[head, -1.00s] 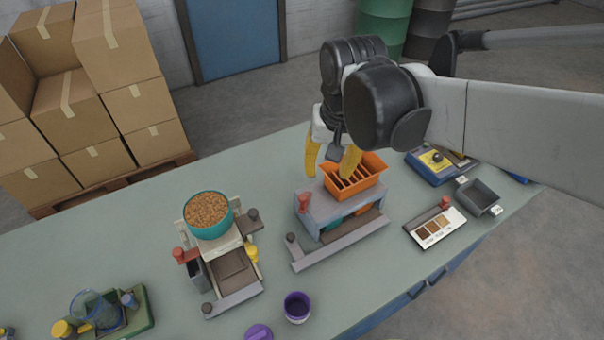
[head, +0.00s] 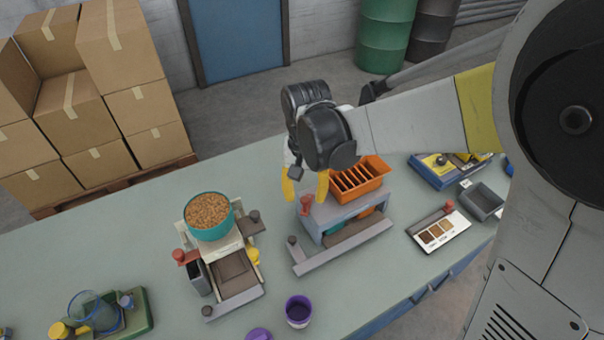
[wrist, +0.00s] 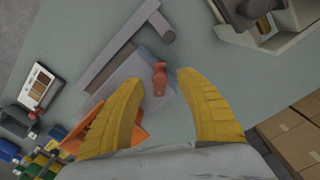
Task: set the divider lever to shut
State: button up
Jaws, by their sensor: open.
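The divider is an orange slotted hopper (head: 362,178) on a grey-blue stand (head: 345,213) in the middle of the bench. Its red-knobbed lever (head: 305,204) is at the stand's left end. In the wrist view the red lever (wrist: 159,78) lies between and just beyond the fingertips. My gripper (head: 305,190) points down with its yellow fingers open and empty, one either side of the lever as seen from the head. In the wrist view my gripper (wrist: 162,86) also shows nothing held. I cannot tell whether a finger touches the lever.
A teal bowl of grain (head: 208,215) sits on a machine to the left, with its own red knob (head: 179,255). A purple cup (head: 298,311) stands in front. A sample card (head: 438,231) and a grey tray (head: 483,203) lie to the right. Bench behind the divider's left is clear.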

jog(key=shift+f, duration=0.55)
grip_shut()
jog(key=shift+d, duration=0.1)
jog(key=n, duration=0.1)
jog(key=d+n, duration=0.1)
jog(key=n, duration=0.2)
jog(key=shift+s+d, duration=0.15)
jog(key=shift+d, duration=0.1)
jog(key=shift+w+d+n, duration=0.1)
jog(key=shift+d+n, duration=0.35)
jog(key=shift+n, duration=0.75)
jog(key=shift+w+d+n, duration=0.1)
jog(key=shift+d+n, duration=0.35)
jog(key=shift+n, duration=0.75)
